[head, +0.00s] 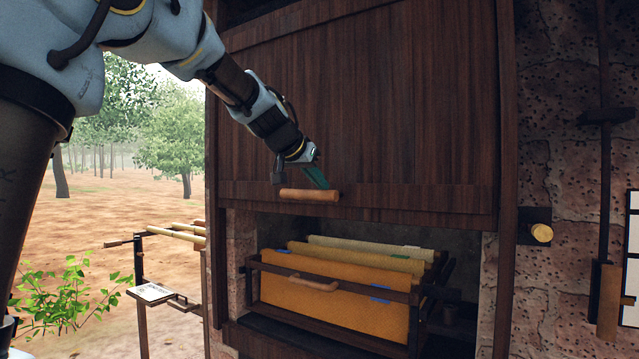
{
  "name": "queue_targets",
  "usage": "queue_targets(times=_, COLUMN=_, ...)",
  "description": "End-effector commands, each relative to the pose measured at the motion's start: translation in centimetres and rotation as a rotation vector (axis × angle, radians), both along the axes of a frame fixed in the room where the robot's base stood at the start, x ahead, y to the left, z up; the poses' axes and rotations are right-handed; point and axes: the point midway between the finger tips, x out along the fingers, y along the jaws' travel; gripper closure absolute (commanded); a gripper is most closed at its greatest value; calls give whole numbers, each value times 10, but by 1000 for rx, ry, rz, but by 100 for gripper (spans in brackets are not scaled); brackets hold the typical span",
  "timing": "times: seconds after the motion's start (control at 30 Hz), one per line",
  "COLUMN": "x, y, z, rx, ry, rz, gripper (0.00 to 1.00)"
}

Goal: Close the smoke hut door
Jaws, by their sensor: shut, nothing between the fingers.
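The smoke hut door (400,110) is a dark wooden panel of upright boards. Its lower edge hangs above an opening in the stone wall, so the lower part of the hut is uncovered. A light wooden handle (310,195) sits on the door's bottom rail. My gripper (318,178) is in front of the door, just above the handle, pointing down and to the right. Its fingers are shut and empty. I cannot tell whether they touch the handle or the door.
In the opening stands a dark rack (345,285) with several orange and yellow sheets hanging from it. A peg (541,233) sticks out of the stone wall at the right. A stand with pale rods (175,234) is outside at the left, near a green bush (65,298).

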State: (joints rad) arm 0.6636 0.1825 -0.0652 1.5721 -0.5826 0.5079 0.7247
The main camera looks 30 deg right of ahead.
Motion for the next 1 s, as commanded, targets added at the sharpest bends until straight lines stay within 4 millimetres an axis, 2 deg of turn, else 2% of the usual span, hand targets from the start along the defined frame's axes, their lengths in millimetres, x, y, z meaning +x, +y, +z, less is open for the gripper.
queue_targets(times=0.03, x=0, y=0, z=-28, rx=3, ry=3, rz=1, gripper=100)
queue_targets(times=0.57, x=1, y=0, z=-151, rx=3, ry=3, rz=1, gripper=100)
queue_targets(times=1.0, x=1, y=0, z=-259, rx=2, ry=3, rz=1, gripper=100)
